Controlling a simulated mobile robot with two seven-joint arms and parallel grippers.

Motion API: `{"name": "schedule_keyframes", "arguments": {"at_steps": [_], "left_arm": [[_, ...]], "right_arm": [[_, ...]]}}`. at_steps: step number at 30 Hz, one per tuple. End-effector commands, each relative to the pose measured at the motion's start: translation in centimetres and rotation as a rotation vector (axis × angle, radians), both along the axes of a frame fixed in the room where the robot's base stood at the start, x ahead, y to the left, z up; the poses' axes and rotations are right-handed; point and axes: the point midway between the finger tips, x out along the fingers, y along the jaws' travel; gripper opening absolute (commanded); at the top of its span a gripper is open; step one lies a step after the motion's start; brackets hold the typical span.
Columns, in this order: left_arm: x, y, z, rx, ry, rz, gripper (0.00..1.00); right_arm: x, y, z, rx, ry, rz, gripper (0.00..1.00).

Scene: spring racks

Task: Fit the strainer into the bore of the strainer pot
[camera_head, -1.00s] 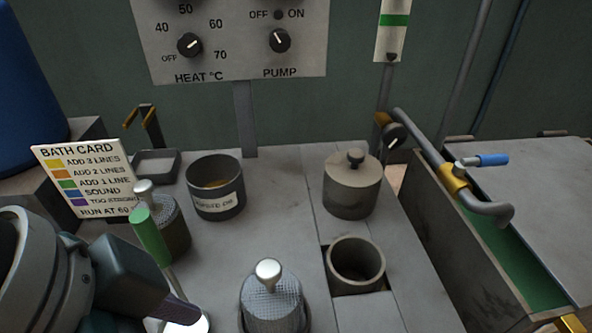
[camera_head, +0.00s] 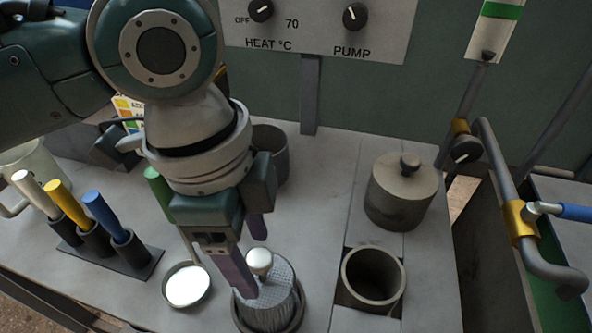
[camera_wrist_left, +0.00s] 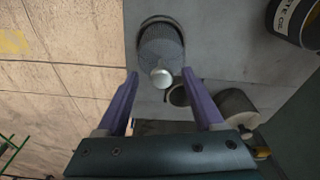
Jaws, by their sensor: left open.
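The strainer (camera_head: 272,303) is a grey mesh cylinder with a pale round knob (camera_head: 259,261), standing upright in a dark round holder at the front middle. It also shows in the left wrist view (camera_wrist_left: 161,47). The open pot with an empty bore, apparently the strainer pot (camera_head: 373,278), sits in a square cutout to its right. My left gripper (camera_head: 251,264) is open over the strainer, one finger on each side of the knob in both views. I cannot tell whether the fingertips are level with the knob. My right gripper does not show.
A lidded pot (camera_head: 402,192) stands behind the open pot. A shallow white dish (camera_head: 187,286) lies left of the strainer. A rack (camera_head: 110,258) with coloured handles stands farther left. A dark labelled can (camera_head: 271,150) is partly hidden behind my gripper. A pipe (camera_head: 505,190) borders the right side.

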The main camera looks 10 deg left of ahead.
Motion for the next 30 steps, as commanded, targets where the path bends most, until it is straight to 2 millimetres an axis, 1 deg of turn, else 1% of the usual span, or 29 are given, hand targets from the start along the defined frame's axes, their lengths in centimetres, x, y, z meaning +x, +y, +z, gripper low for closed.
{"name": "schedule_keyframes", "arguments": {"at_steps": [1,3,6,9,15,30], "left_arm": [[0.0,-0.2,-0.9,0.0,0.004,0.003,0.69],[0.2,-0.3,-2.0,0.0,0.003,0.002,0.69],[0.2,-0.5,-3.2,0.0,0.001,0.001,0.69],[0.2,-0.5,-3.6,0.0,0.0,0.0,0.69],[0.3,-0.5,-3.6,0.0,-0.001,0.0,0.68],[0.3,-0.5,-3.6,-0.001,-0.002,0.001,0.12]], "right_arm": [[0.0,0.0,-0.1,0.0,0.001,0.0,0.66],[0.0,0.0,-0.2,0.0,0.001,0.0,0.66],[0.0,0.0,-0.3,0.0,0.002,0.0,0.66],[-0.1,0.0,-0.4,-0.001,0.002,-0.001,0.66],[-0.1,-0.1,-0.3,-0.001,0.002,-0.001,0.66],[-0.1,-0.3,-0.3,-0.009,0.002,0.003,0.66]]}}
